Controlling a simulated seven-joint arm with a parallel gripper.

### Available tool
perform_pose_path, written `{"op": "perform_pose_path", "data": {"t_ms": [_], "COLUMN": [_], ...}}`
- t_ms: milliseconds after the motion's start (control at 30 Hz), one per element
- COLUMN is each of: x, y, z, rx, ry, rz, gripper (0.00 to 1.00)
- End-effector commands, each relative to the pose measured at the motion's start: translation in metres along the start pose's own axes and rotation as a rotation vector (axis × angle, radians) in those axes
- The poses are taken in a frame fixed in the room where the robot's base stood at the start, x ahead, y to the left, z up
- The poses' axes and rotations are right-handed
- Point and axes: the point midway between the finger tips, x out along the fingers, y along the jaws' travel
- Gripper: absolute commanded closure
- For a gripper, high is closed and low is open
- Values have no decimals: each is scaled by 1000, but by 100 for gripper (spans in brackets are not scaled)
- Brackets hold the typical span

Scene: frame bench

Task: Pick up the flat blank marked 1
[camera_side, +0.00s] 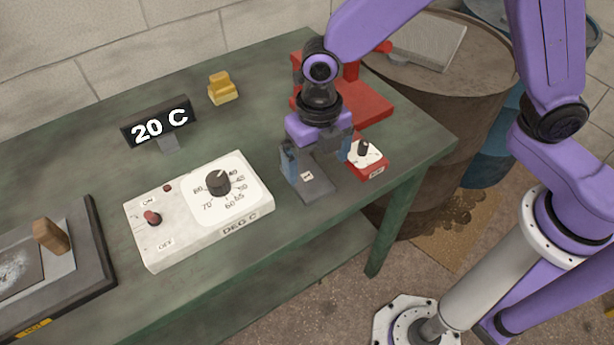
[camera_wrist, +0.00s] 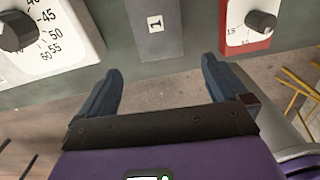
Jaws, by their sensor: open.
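The flat blank marked 1 (camera_side: 317,190) is a thin dark grey plate with a small white label bearing a 1. It lies on the green bench near the front edge, between the white control box and the small red box. In the wrist view the blank (camera_wrist: 157,42) lies upper middle, label readable. My gripper (camera_side: 317,161) is above the blank in the side view, partly hiding its back part. In the wrist view my gripper (camera_wrist: 162,68) is open, with two empty blue-grey fingers spread wider than the blank. Neither finger visibly touches it; the height gap is unclear.
The white dial box (camera_side: 200,210) stands left of the blank, the red dial box (camera_side: 367,158) close on its right. A red stand (camera_side: 375,105) is behind. A 20 C display (camera_side: 158,122), yellow blocks (camera_side: 222,90) and a hot plate (camera_side: 98,255) are farther left.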

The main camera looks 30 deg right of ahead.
Motion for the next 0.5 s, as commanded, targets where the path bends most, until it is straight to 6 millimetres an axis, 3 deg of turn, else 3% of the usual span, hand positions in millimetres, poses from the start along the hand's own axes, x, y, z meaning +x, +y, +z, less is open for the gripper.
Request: {"op": "perform_pose_path", "data": {"t_ms": [100,333,500], "x": [14,28,51], "y": [0,0,-2], "z": [0,0,2], "rx": [-1,0,0], "ry": [1,1,3], "rz": [-2,-2,-4], "gripper": [0,0,0]}}
